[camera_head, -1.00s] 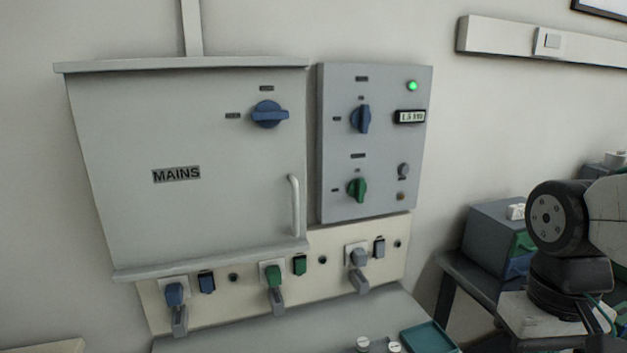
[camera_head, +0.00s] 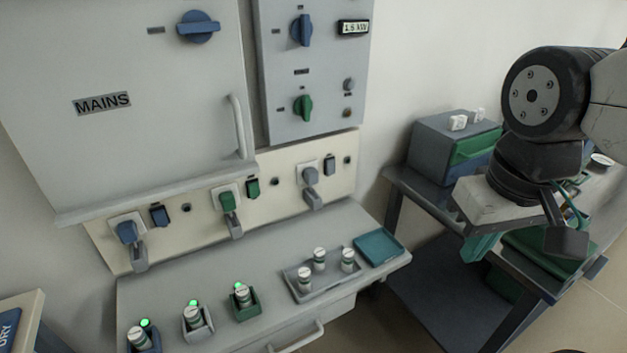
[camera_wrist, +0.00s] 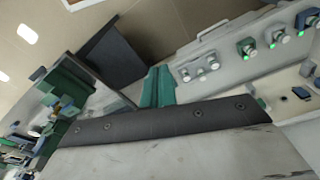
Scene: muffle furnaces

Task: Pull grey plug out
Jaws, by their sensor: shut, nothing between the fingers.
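The grey plug (camera_head: 310,175) sits in the rightmost socket of the cream panel, with a grey lead piece hanging below it. A green plug (camera_head: 228,201) is in the middle socket and a blue plug (camera_head: 127,232) is in the left one. My gripper (camera_wrist: 159,86) shows teal fingers in the wrist view, shut and empty. In the head view my arm is at the right, well apart from the grey plug.
A mains cabinet (camera_head: 150,160) and a control box (camera_head: 310,120) are above the sockets. The bench holds several small jars, a grey tray (camera_head: 328,283) and a teal tray (camera_head: 378,248). A dark side table (camera_head: 400,184) with a grey box (camera_head: 430,145) stands at right.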

